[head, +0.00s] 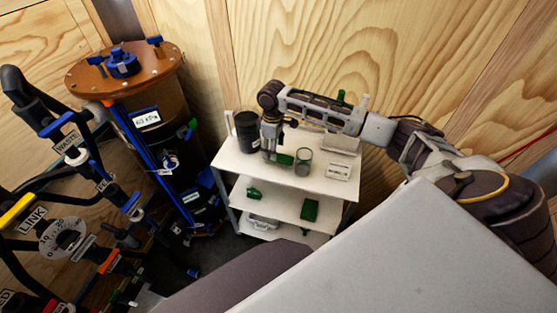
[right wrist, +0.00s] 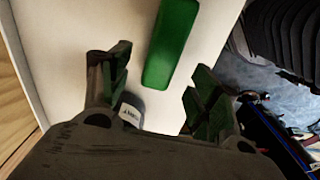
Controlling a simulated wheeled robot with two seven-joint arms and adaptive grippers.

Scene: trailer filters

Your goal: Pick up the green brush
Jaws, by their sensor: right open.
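A long green block, which looks like the green brush (right wrist: 170,45), lies on the white surface in the right wrist view. It is ahead of my right gripper (right wrist: 158,78), between the lines of its two fingers. The fingers are spread wide with nothing between them. In the head view my right gripper (head: 270,152) points down over the cart's top shelf. A green piece (head: 285,159) shows right beside its fingers, partly hidden; it seems to be the same brush. Bristles cannot be made out. My left gripper is not in view.
The white cart (head: 235,160) also carries a black canister (head: 247,132), a greenish glass (head: 303,162) and a white box (head: 339,171). A green block (head: 310,210) and a green cup-like item (head: 253,193) are on the shelf below. A tall drum (head: 150,90) stands left.

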